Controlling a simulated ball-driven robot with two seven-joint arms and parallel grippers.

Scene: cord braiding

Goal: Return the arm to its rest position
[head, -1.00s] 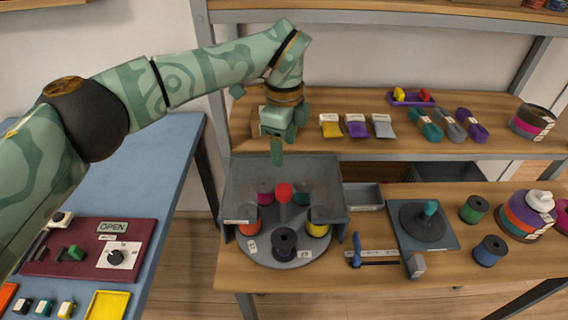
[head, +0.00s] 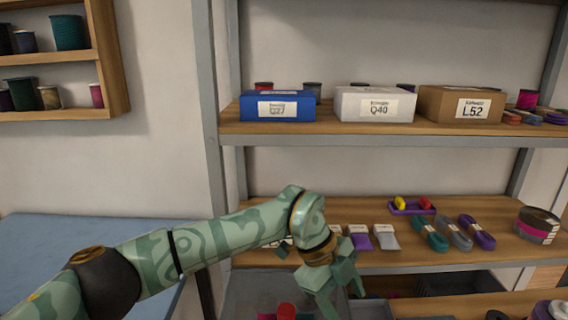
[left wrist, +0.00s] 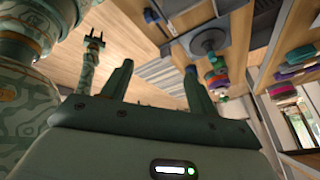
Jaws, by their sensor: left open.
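My left arm comes in from the lower left in the head view, patterned green with dark joints. Its left gripper (head: 343,294) hangs in front of the lower shelf edge, low in the picture. In the left wrist view the left gripper's two fingers (left wrist: 160,88) stand well apart, with nothing between them. A small, dark, two-pronged end (left wrist: 95,38) on a patterned green arm shows at the upper left there. It looks like my right gripper, but is too small to judge its jaws. The head view does not show it.
Ribbon packets (head: 384,237) and cord bundles lie on the shelf beside the gripper. A blue box (head: 278,106), white box (head: 375,104) and brown box (head: 460,104) stand above. A blue table (head: 60,240) is at left.

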